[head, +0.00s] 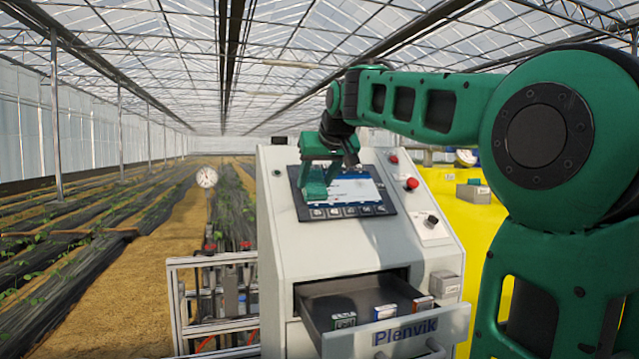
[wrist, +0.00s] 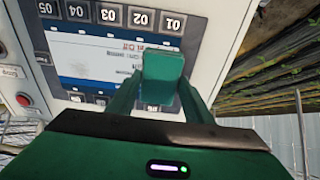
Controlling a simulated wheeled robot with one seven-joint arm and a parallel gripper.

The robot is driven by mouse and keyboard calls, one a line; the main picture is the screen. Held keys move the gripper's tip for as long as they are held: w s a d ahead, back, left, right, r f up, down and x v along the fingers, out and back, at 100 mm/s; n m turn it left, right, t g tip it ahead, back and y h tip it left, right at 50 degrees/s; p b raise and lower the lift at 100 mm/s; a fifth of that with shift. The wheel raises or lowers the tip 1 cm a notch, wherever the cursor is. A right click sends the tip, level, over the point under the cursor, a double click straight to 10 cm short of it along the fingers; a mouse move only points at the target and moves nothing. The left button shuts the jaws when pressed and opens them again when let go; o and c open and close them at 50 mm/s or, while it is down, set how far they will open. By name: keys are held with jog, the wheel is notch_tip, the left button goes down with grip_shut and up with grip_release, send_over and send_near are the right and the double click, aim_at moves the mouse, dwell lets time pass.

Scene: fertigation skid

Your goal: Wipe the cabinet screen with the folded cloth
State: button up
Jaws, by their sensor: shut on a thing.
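The cabinet screen (head: 358,190) is a dark panel with a lit white and blue display, on the sloped top of the white cabinet (head: 276,215). It also shows upside down in the wrist view (wrist: 95,57), with numbered keys along its edges. My gripper (head: 315,181) is over the left part of the screen. The cloth covers part of the display and some keys in the wrist view. I cannot tell whether it touches the screen.
A red button (head: 411,184) and a black knob (head: 432,220) sit right of the screen. Below, a drawer (head: 395,334) stands open with small labelled boxes inside. A metal frame (head: 180,305) stands left of the cabinet. A yellow surface (head: 470,225) lies behind at right.

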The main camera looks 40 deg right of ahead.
jog(key=shift+a+f, duration=0.1)
jog(key=shift+a, duration=0.05)
jog(key=v, duration=0.6)
jog(key=shift+w+r, duration=0.25)
jog(key=shift+r, duration=0.1)
dwell(0.4)
jog(key=v, duration=0.2)
jog(key=shift+s+r, duration=0.2)
jog(key=shift+r, duration=0.25)
jog(key=shift+w+f, duration=0.1)
jog(key=shift+f, duration=0.05)
jog(key=shift+s+f+x, duration=0.1)
jog(key=shift+x, duration=1)
jog(key=shift+s+f+x, duration=0.1)
jog(key=shift+f+x, duration=0.05)
jog(key=shift+x, duration=1)
jog(key=shift+s+f+x, duration=0.1)
jog(key=shift+s+x, duration=0.05)
jog(key=shift+x, duration=0.95)
jog(key=shift+w+f, duration=0.6)
jog(key=shift+f, duration=0.15)
jog(key=shift+d, duration=0.25)
